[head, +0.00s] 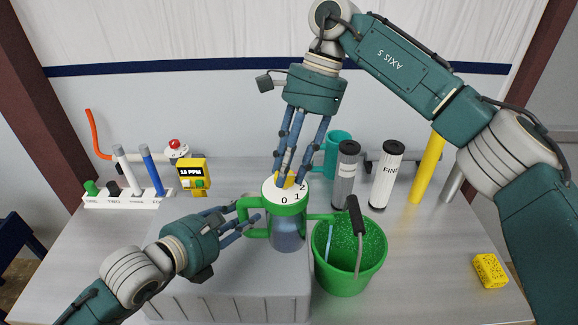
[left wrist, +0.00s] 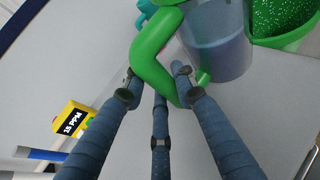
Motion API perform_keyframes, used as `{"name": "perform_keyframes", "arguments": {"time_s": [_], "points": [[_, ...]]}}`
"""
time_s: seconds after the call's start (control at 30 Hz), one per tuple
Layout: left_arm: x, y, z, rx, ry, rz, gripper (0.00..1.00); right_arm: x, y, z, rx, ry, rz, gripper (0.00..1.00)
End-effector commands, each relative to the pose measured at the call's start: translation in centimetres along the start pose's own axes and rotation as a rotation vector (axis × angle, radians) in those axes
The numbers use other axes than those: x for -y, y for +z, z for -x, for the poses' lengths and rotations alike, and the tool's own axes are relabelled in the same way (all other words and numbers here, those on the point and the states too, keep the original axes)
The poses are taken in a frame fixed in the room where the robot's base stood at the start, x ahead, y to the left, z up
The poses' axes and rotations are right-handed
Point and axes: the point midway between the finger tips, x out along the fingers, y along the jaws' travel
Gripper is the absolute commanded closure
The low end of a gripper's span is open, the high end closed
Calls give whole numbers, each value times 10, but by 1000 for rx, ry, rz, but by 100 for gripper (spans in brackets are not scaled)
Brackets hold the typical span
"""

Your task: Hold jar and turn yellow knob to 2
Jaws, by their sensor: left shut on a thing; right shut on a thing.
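The jar (head: 288,236) has a clear bluish body and a green collar, and stands upright on a grey block. Its white dial top shows 0, 1 and 2. The yellow knob (head: 280,181) sits on the dial, partly hidden by fingers, so I cannot tell which number it points to. My left gripper (head: 252,223) is shut on the jar's green handle (left wrist: 152,62), with blue fingers on both sides of it in the left wrist view. My right gripper (head: 290,180) comes down from above and is shut on the yellow knob.
A green bucket (head: 332,277) with speckled green contents stands close right of the jar. Behind are a dark filter cylinder (head: 345,181), a white one (head: 384,182) and a teal mug (head: 338,148). A yellow meter (head: 193,177) and tube rack stand left. A yellow sponge (head: 490,271) lies right.

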Motion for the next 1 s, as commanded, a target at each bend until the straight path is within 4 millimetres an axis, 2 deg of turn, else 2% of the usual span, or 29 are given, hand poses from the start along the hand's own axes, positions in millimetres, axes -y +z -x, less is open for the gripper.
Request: {"name": "perform_keyframes", "arguments": {"time_s": [0.03,0.3,0.77,0.8,0.87,1.0], "points": [[5,-4,-1,-8,-10,0,100,3,6,0,9,3,30,94],[5,-3,-1,-7,-11,0,100,3,6,-1,8,32,97,94],[6,-3,-1,-5,-12,0,100,2,6,-1,9,38,108,94],[6,-3,-1,-5,-12,0,100,2,6,-1,9,38,108,64],[6,-3,-1,-5,-12,0,100,2,6,-2,9,39,107,52],[5,-3,-1,-5,-10,1,100,2,4,-1,6,40,104,51]]}}
